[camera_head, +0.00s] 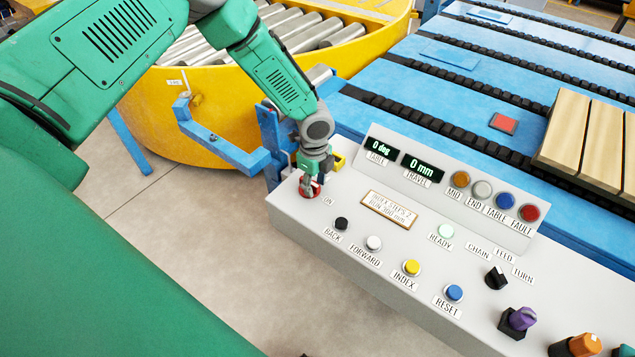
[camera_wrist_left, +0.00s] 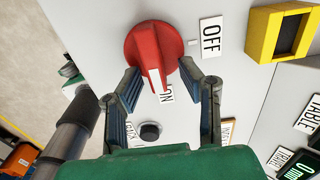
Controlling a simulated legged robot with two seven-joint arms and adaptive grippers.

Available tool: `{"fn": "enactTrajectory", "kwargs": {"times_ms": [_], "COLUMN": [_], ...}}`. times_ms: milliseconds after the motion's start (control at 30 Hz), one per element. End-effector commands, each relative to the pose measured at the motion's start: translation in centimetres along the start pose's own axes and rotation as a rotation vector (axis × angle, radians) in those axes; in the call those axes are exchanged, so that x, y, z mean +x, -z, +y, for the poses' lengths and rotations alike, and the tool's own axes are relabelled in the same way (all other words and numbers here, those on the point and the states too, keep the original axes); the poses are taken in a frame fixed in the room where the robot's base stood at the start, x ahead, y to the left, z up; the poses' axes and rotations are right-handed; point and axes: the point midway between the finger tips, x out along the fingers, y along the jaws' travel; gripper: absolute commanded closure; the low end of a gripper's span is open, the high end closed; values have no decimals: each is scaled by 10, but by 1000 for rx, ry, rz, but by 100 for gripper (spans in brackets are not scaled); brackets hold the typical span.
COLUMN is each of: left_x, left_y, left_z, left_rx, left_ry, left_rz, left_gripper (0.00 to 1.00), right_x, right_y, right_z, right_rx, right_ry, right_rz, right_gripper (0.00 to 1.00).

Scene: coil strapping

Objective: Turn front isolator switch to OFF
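The red isolator switch (camera_head: 310,190) is a rotary knob at the left end of the grey control panel, mostly hidden by my gripper in the head view. In the left wrist view the red knob (camera_wrist_left: 146,46) shows a white pointer stripe directed at the ON label (camera_wrist_left: 167,96). The OFF label (camera_wrist_left: 210,37) is to its right. My left gripper (camera_head: 311,178) is over the knob. In the left wrist view its fingertips (camera_wrist_left: 159,71) are spread on either side of the knob's handle, with gaps visible; contact is unclear. My right gripper is not in view.
The grey panel (camera_head: 290,215) carries a black button (camera_head: 341,224), other coloured buttons and a raised display block (camera_head: 450,190). A yellow square housing (camera_wrist_left: 278,32) stands near the knob. A blue frame arm (camera_head: 225,150) and yellow roller table (camera_head: 160,105) are behind and left.

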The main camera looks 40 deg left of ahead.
Motion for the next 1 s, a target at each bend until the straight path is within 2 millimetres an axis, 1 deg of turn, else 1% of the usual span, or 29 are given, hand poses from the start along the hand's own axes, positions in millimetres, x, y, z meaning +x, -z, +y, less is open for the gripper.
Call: {"fn": "enactTrajectory", "kwargs": {"times_ms": [67,100,167,200,467,667,867,1000], "left_x": [2,2,1,1,-2,-2,-1,-2], "left_y": [-5,-5,-4,-3,6,9,8,8], "left_z": [1,1,1,1,-1,-1,-1,-2], "left_rx": [-6,-6,-6,-5,-7,-46,-161,-279], "left_ry": [0,0,-1,-1,-7,-2,1,2], "left_rz": [3,3,2,0,-18,-8,-2,-5], "left_gripper": [66,70,91,100,100,100,100,100], "right_x": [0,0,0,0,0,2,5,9], "right_y": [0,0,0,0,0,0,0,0], "right_z": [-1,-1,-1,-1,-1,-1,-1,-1], "right_rx": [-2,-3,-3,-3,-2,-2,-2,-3], "right_ry": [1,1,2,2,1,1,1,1], "right_rz": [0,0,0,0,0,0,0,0], "right_gripper": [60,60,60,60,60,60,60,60]}}
